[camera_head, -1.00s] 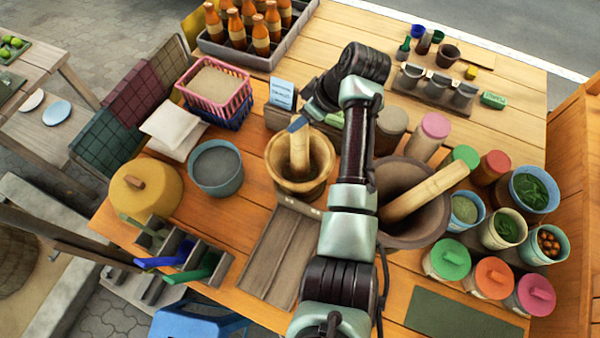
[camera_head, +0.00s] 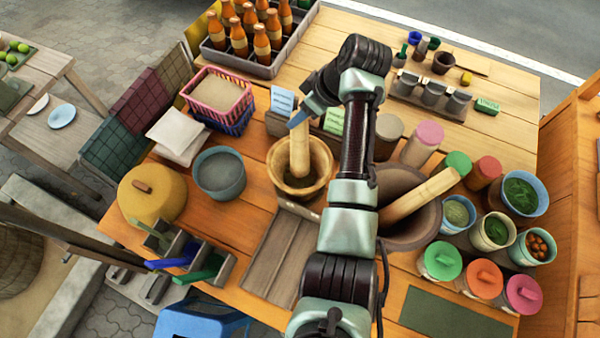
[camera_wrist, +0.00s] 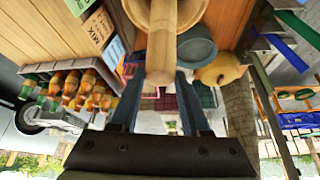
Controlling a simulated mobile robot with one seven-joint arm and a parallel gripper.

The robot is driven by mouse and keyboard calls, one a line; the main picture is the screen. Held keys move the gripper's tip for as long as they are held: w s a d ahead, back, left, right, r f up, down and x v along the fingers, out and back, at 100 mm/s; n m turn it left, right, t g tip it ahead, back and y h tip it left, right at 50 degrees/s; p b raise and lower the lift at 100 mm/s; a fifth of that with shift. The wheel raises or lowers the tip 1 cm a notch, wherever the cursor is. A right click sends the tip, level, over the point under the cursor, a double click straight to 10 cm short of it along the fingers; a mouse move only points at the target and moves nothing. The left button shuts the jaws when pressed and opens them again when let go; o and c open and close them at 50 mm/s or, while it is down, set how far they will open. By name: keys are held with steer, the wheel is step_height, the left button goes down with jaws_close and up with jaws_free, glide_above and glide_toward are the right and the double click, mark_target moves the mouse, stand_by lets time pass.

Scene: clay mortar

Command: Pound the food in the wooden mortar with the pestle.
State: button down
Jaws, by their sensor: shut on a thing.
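The wooden mortar (camera_head: 319,160) stands upright on the table left of my arm, with dark green food (camera_head: 298,181) at its bottom. My gripper (camera_head: 297,120) is above it, shut on the top of the light wooden pestle (camera_head: 300,152). The pestle stands nearly upright with its lower end inside the bowl. Whether its tip presses on the food is hard to tell. In the wrist view the pestle (camera_wrist: 161,50) runs from between my blue fingers (camera_wrist: 160,100) into the mortar (camera_wrist: 195,12).
A larger dark clay mortar (camera_head: 420,232) with a leaning pestle (camera_head: 425,195) is right of my arm. A grey-blue bowl (camera_head: 220,188) sits close to the left. Sign cards (camera_head: 283,101) stand behind the mortar. A slatted board (camera_head: 280,250) lies in front.

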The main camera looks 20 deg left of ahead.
steer(key=shift+r+p, duration=3.1)
steer(key=shift+r, duration=0.8)
steer(key=shift+f, duration=0.1)
